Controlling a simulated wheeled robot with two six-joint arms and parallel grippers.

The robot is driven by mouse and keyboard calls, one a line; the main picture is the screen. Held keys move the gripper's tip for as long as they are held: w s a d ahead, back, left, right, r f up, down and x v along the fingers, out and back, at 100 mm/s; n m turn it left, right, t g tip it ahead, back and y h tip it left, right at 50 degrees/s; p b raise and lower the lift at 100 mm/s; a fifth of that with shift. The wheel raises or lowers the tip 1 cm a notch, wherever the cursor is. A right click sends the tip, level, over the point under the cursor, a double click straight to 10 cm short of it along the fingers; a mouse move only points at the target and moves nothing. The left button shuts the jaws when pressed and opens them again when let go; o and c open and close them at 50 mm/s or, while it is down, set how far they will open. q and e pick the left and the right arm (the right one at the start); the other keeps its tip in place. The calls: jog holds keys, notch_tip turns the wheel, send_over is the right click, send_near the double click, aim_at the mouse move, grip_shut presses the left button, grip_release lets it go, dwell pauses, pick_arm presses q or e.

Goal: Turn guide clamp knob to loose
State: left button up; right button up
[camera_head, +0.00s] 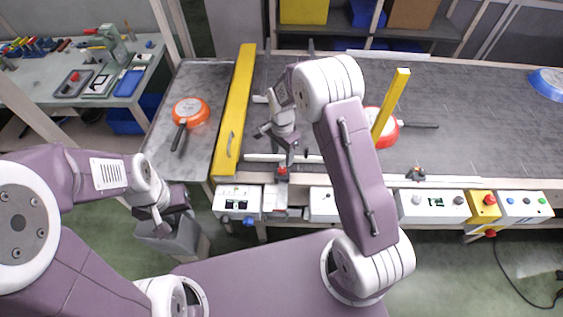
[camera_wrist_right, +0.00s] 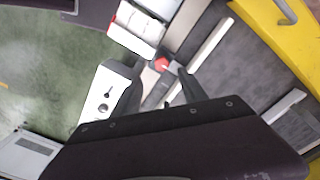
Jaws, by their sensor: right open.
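A red guide clamp knob (camera_head: 282,170) sits on the clamp at the conveyor's near edge, left of centre. In the right wrist view the red knob (camera_wrist_right: 161,64) shows just beyond the fingertips, roughly between them. My right gripper (camera_head: 276,148) is open and empty, above and slightly behind the knob in the head view; I see no contact. It also shows in the right wrist view (camera_wrist_right: 160,78), its dark fingers spread apart. My left gripper (camera_head: 158,216) hangs at the left, away from the conveyor; its jaws are not clear.
A yellow bar (camera_head: 235,110) stands left of my right gripper, and another yellow bar (camera_head: 391,103) to the right. An orange pan (camera_head: 190,111) lies on the left, a red pan (camera_head: 385,127) behind my right arm. Control boxes (camera_head: 432,205) line the front edge.

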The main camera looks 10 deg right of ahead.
aim_at(282, 169)
jog(key=f, duration=0.2)
jog(key=f+p, duration=0.1)
jog(key=f, duration=0.5)
jog(key=shift+w+d+f+p, duration=0.1)
jog(key=shift+w+f+p, duration=0.05)
jog(key=shift+w+p, duration=0.15)
jog(key=shift+s+f, duration=0.15)
jog(key=shift+f, duration=0.45)
grip_shut()
